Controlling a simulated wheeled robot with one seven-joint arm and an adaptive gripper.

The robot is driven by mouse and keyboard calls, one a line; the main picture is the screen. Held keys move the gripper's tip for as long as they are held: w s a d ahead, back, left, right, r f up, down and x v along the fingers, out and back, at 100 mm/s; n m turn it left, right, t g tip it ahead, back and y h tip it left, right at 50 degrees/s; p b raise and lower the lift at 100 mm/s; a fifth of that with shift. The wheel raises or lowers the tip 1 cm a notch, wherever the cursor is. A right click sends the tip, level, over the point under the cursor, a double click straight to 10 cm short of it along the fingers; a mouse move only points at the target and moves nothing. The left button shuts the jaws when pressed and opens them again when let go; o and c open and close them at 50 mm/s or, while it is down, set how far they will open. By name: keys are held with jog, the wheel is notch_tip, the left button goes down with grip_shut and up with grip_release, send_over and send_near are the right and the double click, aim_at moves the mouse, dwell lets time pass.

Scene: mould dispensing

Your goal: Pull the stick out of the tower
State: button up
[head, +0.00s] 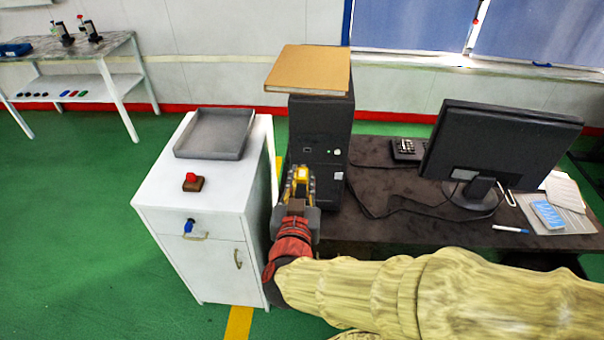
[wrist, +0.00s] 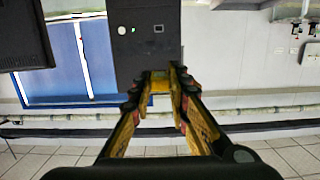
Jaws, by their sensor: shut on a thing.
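The black computer tower (head: 325,125) stands upright at the left end of the dark desk, its front towards me. My gripper (head: 301,172) is in front of the lower part of that front. In the wrist view the tower (wrist: 135,45) appears inverted, with a green light and a small port panel. My gripper's yellow and black fingers (wrist: 161,76) close together against the view of the tower's front. They are shut on the stick, which is mostly hidden between the fingertips. I cannot tell whether the stick still touches the tower.
A brown box (head: 308,70) lies on top of the tower. A white cabinet (head: 160,195) stands to the left with a grey tray (head: 215,153) and a red button (head: 191,180). A monitor (head: 500,145), phone (head: 408,150) and cables are on the desk (head: 385,225).

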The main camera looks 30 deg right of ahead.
aim_at(301, 183)
jog(key=shift+f+p+v, duration=0.2)
jog(key=shift+p+v, duration=0.5)
jog(key=shift+v, duration=0.5)
jog(key=shift+f+p+v, duration=0.2)
jog(key=shift+p+v, duration=0.45)
jog(key=shift+v, duration=0.55)
